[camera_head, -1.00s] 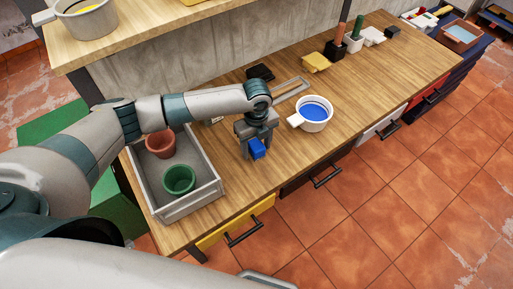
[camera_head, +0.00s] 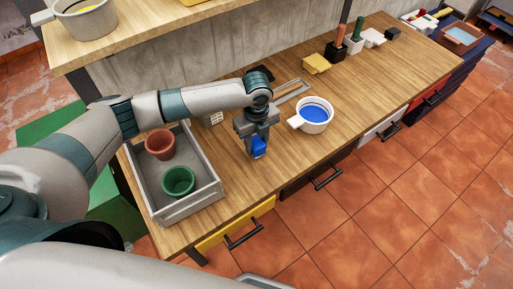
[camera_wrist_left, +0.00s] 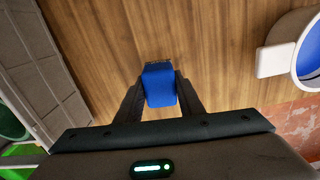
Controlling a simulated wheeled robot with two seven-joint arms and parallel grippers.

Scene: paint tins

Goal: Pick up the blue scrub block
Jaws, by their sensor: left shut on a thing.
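The blue scrub block (camera_head: 259,146) is between the fingers of my left gripper (camera_head: 256,145), above the wooden bench near its front edge. My left gripper is shut on it, pointing down. In the left wrist view the blue block (camera_wrist_left: 159,86) sits between the two dark fingertips (camera_wrist_left: 159,92), with wood grain behind it. I cannot tell exactly how far the block is from the bench top. My right gripper is not in view.
A grey tray (camera_head: 213,190) with a terracotta pot (camera_head: 160,144) and a green pot (camera_head: 179,181) stands left of the gripper. A white tin of blue paint (camera_head: 314,113) stands close on the right.

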